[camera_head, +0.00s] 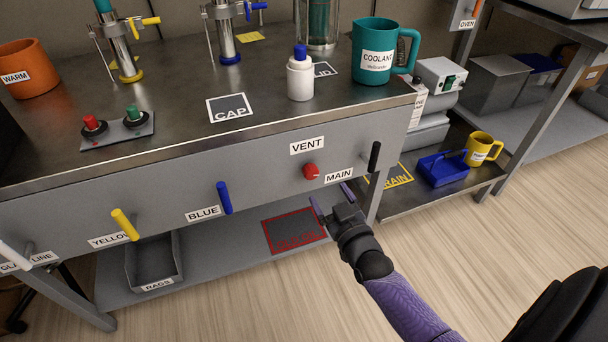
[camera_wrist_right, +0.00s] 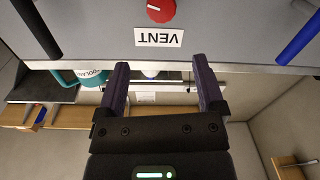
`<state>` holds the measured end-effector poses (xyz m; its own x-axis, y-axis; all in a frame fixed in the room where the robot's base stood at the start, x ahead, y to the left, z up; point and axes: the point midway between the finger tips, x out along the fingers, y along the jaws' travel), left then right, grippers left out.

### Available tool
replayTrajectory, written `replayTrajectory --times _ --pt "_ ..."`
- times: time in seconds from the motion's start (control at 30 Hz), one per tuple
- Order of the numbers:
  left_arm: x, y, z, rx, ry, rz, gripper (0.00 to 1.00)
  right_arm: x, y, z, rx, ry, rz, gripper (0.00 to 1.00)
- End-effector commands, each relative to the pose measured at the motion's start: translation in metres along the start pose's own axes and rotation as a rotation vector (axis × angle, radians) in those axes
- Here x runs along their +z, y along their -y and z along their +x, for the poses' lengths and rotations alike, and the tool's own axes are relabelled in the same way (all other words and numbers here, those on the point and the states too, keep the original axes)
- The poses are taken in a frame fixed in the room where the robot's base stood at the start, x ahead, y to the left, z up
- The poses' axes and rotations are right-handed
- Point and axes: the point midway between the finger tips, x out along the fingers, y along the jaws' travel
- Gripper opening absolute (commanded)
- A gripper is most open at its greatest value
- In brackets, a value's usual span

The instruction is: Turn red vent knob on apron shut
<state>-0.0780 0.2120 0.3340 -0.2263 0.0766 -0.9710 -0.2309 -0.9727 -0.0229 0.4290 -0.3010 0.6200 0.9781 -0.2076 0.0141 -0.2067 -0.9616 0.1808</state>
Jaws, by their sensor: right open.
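The red vent knob (camera_head: 311,171) is on the grey apron (camera_head: 270,160) at the bench front, below the VENT label (camera_head: 307,145). In the right wrist view the knob (camera_wrist_right: 161,10) shows at the top edge, with a pale mark on its face and the label upside down. My right gripper (camera_head: 332,200) is open and empty, in front of the apron and a little below and right of the knob. Its two fingers (camera_wrist_right: 160,85) are spread in the wrist view, apart from the knob. My left gripper is not in view.
A black MAIN handle (camera_head: 374,157) is right of the knob. A blue handle (camera_head: 224,198) and a yellow handle (camera_head: 125,225) are to the left. A white bottle (camera_head: 300,76) and a teal coolant jug (camera_head: 374,52) stand on the bench. A lower shelf (camera_head: 220,265) lies beneath.

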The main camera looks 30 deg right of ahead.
Motion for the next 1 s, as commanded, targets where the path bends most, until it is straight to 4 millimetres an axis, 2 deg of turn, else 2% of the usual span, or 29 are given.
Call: replayTrajectory --times 0.03,0.07,0.17,0.27,0.43,0.6,0.77,1.0 --pt "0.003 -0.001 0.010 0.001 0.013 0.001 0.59 0.015 0.003 -0.001 -0.002 0.010 -0.002 0.87" --pt "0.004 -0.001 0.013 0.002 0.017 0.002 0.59 0.020 0.004 -0.002 -0.003 0.014 -0.003 0.87" --pt "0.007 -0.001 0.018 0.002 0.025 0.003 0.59 0.024 0.004 0.002 -0.003 0.016 -0.004 0.87" --pt "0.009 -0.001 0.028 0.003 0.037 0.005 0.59 0.026 0.004 0.020 -0.003 0.014 -0.005 0.87" --pt "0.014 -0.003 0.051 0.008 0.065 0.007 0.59 0.029 0.005 0.062 -0.003 0.016 -0.004 0.87" --pt "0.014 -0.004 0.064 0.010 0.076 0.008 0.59 0.026 0.005 0.089 -0.004 0.016 -0.004 0.87" --pt "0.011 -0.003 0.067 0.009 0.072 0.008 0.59 0.023 0.004 0.097 -0.003 0.016 -0.003 0.87" --pt "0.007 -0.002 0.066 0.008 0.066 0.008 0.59 0.021 0.004 0.098 -0.003 0.015 -0.003 0.85"
